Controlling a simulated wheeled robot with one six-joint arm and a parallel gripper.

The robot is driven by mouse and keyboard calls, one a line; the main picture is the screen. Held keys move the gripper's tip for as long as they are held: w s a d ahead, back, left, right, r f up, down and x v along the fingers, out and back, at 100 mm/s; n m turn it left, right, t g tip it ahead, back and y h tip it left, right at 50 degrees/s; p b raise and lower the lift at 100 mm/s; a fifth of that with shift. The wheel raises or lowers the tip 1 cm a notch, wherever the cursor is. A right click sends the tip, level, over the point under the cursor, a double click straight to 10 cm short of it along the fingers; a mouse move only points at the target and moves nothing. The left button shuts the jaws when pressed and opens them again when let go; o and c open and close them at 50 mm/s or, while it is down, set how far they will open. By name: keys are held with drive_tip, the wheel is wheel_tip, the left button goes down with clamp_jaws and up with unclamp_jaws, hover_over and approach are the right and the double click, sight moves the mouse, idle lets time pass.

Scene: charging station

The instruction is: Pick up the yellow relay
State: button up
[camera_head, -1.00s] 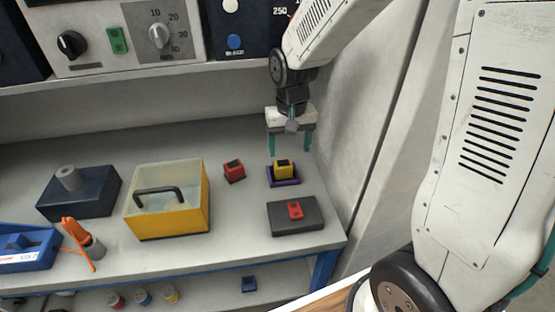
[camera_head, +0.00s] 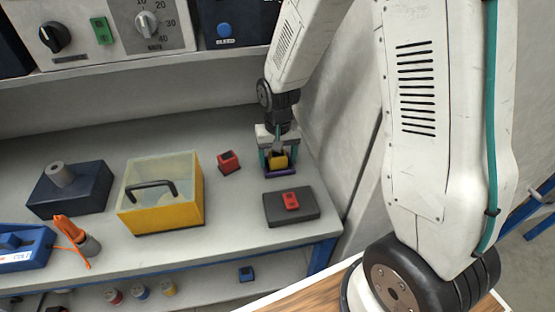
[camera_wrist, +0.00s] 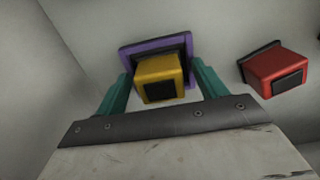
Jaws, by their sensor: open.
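The yellow relay (camera_head: 278,161) is a small yellow block with a dark top. It sits on a purple base (camera_head: 281,173) at the right of the bench. My gripper (camera_head: 277,158) is lowered over it, with one teal finger on each side. In the wrist view the relay (camera_wrist: 161,79) stands between the open fingers of my gripper (camera_wrist: 160,88), with the purple base (camera_wrist: 128,51) beyond it. A gap shows beside each finger, and the relay is not gripped.
A red relay (camera_head: 228,162) stands just left. A dark grey box with a red switch (camera_head: 291,201) lies in front. A yellow case with a clear lid (camera_head: 160,215) is farther left. The shelf edge (camera_head: 130,72) runs behind and above; a wall panel is at right.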

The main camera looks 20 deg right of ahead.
drive_tip(key=c, duration=1.2)
